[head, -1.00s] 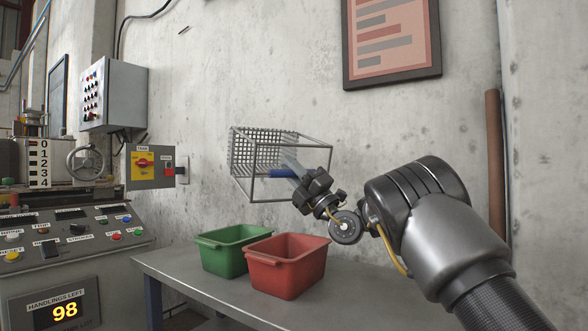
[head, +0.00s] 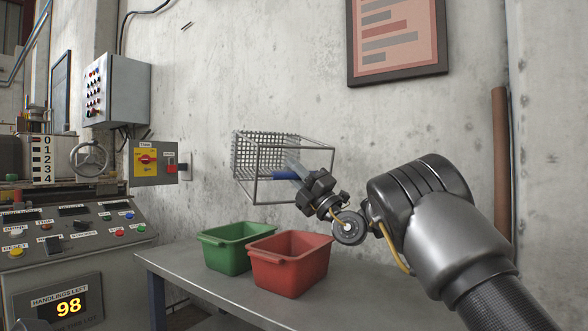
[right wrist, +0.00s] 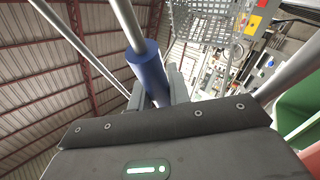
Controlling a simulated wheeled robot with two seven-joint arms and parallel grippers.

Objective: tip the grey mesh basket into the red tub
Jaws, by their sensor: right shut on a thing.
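The grey mesh basket (head: 265,153) is held in the air above and behind the tubs, its open wire frame towards me. My right gripper (head: 297,172) is shut on the basket's blue handle (head: 284,175). The handle also shows close up between the fingers in the right wrist view (right wrist: 149,70), with mesh (right wrist: 205,30) beyond it. The red tub (head: 290,265) stands on the table below, slightly right of the basket. I see nothing inside the basket; the tub's floor is hidden. My left gripper is not in view.
A green tub (head: 226,252) stands directly left of the red one on the grey table (head: 190,262). A control console (head: 70,235) with a display reading 98 is at the left. A concrete wall (head: 400,130) is behind. Table surface right of the red tub looks clear.

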